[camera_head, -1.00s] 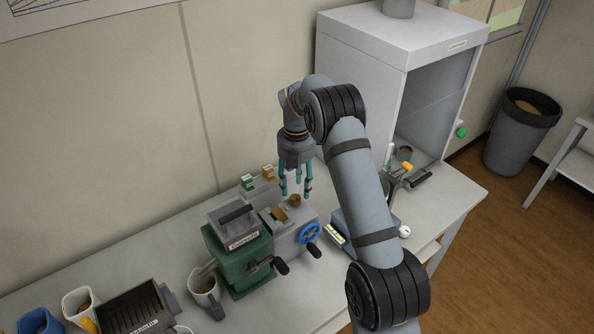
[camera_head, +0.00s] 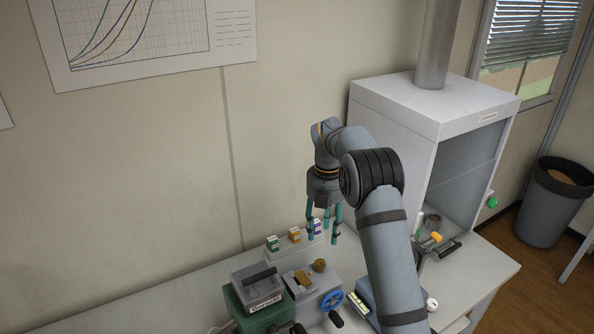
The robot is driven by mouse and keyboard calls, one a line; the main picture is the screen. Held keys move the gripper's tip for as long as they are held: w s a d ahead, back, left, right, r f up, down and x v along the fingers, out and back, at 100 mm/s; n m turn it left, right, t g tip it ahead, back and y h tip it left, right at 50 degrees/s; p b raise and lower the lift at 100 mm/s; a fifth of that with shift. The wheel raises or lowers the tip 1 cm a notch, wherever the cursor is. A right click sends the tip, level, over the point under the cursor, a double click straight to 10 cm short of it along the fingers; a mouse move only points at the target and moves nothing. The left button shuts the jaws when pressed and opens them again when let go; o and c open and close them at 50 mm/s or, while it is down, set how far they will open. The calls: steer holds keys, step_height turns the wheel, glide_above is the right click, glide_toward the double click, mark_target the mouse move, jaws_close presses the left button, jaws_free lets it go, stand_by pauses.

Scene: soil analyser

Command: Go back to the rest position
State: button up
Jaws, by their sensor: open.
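My gripper (camera_head: 323,225) has teal fingers that point down. They are spread apart with nothing between them. It hangs above the bench, in front of the rack of small coloured boxes and above and slightly right of the grey machine (camera_head: 327,283) with the blue handwheel (camera_head: 331,300). A small brown piece (camera_head: 319,265) sits on top of that machine, below the fingers and apart from them. My arm covers part of the bench to the right.
A green machine with a grey top (camera_head: 253,288) stands left of the grey one. Small green (camera_head: 272,243) and orange (camera_head: 294,235) boxes stand behind. A white fume cabinet (camera_head: 430,110) stands at right. A dark bin (camera_head: 552,200) is on the floor.

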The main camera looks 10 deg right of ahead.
mark_target(321, 261)
step_height(321, 261, down, 12)
steer(key=shift+a+f, duration=0.1)
stand_by(0.4)
stand_by(0.3)
